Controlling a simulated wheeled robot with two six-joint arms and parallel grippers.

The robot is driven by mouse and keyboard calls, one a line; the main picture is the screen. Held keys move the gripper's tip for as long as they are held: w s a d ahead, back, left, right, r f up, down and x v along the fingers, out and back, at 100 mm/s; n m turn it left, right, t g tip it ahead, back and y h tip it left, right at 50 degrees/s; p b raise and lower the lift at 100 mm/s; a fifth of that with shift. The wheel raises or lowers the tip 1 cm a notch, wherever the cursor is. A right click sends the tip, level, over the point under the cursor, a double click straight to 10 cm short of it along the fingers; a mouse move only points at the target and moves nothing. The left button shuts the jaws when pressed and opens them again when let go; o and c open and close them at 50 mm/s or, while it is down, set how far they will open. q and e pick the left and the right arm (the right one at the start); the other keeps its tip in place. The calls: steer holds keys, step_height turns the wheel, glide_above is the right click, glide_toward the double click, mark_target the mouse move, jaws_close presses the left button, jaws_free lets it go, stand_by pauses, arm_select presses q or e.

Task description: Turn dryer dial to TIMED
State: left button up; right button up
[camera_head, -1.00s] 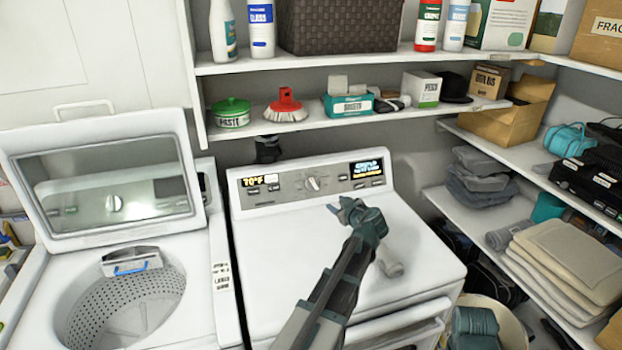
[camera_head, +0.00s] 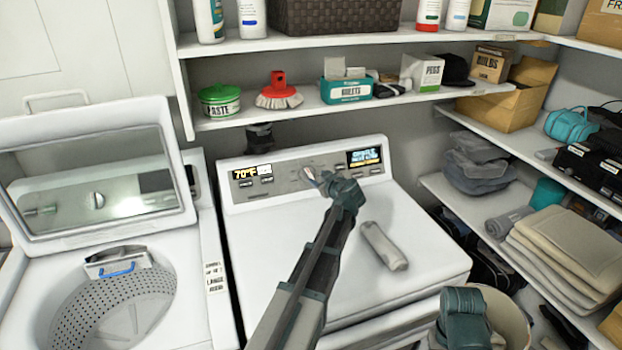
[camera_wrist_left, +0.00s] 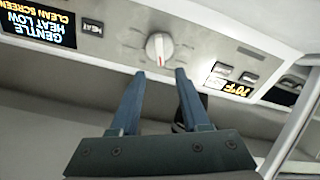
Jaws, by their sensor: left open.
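The dryer (camera_head: 420,235) stands right of the washer, with its control panel at the back. Its round silver dial (camera_head: 309,173) sits mid-panel between two lit displays. In the left wrist view the dial (camera_wrist_left: 159,48) shows a raised grip bar and a red mark toward the lower edge. My left gripper (camera_head: 322,180) is in front of the dial, over the dryer top. In the wrist view its two blue fingers (camera_wrist_left: 160,72) are open and empty, their tips just short of the dial on either side. The printing around the dial is unreadable.
A grey roll-like object (camera_head: 383,246) lies on the dryer top beside my arm. The washer (camera_head: 205,290) at left has its lid up. A shelf (camera_head: 300,110) with tubs, a brush and boxes runs above the panel. A bin (camera_head: 508,312) stands at lower right.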

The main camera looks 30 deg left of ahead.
mark_target(309, 173)
arm_select(q)
steer(key=b+x, duration=0.2)
steer(key=x, duration=0.5)
steer(key=shift+w+a+f, duration=0.15)
steer(key=shift+w+a, duration=0.1)
steer(key=shift+a, duration=0.05)
steer(key=shift+c, duration=0.3)
jaws_close()
